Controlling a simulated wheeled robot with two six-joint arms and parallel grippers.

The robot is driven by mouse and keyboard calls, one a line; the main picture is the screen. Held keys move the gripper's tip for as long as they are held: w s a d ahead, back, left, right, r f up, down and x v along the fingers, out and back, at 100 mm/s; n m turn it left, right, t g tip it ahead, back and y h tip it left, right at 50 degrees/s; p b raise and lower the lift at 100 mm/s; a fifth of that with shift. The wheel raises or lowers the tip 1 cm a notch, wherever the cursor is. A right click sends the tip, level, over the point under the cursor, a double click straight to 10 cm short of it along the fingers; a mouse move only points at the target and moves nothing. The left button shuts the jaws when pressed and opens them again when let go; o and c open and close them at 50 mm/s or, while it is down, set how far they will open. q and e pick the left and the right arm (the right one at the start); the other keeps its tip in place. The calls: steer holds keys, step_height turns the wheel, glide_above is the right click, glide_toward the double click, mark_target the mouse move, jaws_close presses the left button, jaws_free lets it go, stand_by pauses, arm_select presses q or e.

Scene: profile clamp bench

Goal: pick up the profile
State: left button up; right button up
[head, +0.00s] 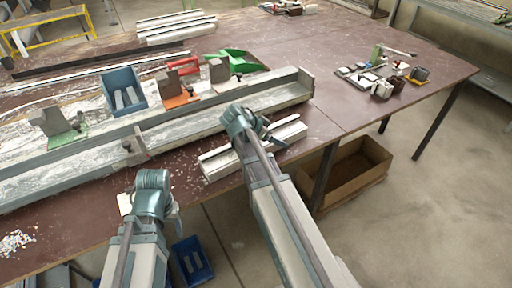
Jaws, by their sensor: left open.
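A short white profile (217,168) lies on the brown bench near its front edge, in front of the long grey channel. My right arm crosses over its middle and hides part of it. My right gripper (262,133) is at the far side of the profile, close to the channel; its fingers are mostly hidden, so I cannot tell if it is open. My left gripper (150,203) is open near the front edge of the bench, left of the profile and apart from it. The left fingertips are mostly hidden by the wrist.
The long grey channel (180,125) runs across the bench, with clamp blocks behind it. A blue bin (124,88) and a green scoop (235,62) stand farther back. A cardboard box (355,170) is on the floor at right.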

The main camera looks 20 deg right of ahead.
jaws_close()
stand_by(0.3)
arm_select(q)
steer(key=shift+r, duration=0.1)
arm_select(e)
steer(key=shift+r, duration=0.1)
